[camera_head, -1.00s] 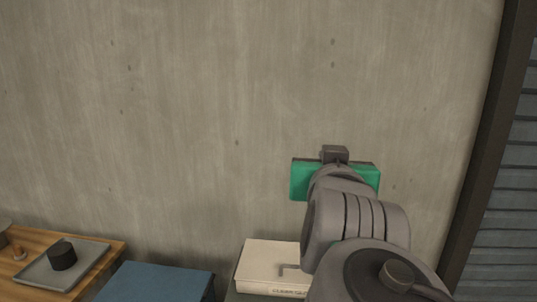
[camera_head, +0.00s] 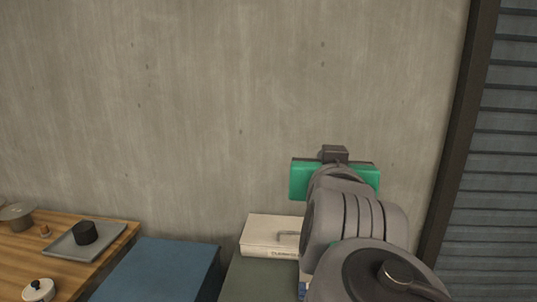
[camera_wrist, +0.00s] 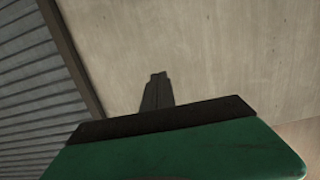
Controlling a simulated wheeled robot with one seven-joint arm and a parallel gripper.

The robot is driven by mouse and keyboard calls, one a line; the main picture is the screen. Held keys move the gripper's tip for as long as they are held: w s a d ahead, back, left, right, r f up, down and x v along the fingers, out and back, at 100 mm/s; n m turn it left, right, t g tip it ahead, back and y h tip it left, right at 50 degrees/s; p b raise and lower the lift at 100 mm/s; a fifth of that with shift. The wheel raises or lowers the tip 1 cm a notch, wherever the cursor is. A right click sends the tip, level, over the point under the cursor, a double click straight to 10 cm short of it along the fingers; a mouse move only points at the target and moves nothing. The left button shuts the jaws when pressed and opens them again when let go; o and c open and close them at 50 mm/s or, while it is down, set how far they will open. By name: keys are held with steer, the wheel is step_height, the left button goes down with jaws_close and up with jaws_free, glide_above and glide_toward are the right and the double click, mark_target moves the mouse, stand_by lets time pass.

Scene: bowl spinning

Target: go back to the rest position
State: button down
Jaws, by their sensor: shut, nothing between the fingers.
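My gripper (camera_wrist: 157,92) shows in the wrist view as dark fingers closed together above its green body, with nothing between them. In the head view my gripper (camera_head: 334,153) is at the end of my raised arm, right of the middle, in front of the concrete wall. It is apart from everything on the surfaces below. Its fingers are mostly hidden there behind the green body and my arm.
A wooden table (camera_head: 24,262) at the lower left bears a grey tray (camera_head: 66,246) with a black cylinder (camera_head: 85,233), and a white lidded pot (camera_head: 39,290). A blue surface (camera_head: 165,268) and a white box (camera_head: 262,236) lie below. A dark post (camera_head: 463,130) and slatted shutter (camera_head: 504,170) stand right.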

step_height(320, 180, down, 23)
steer(key=w+d+n+g, duration=0.1)
steer(key=d+n+g, duration=0.1)
steer(key=g, duration=0.4)
steer(key=s+d+f+g+y, duration=0.1)
steer(key=s+f+g, duration=0.2)
steer(key=s+f, duration=0.2)
steer(key=s+d+f+g+y, duration=0.1)
steer(key=s+f+g, duration=0.3)
steer(key=f, duration=0.8)
steer(key=shift+s+d, duration=0.7)
steer(key=shift+s, duration=0.45)
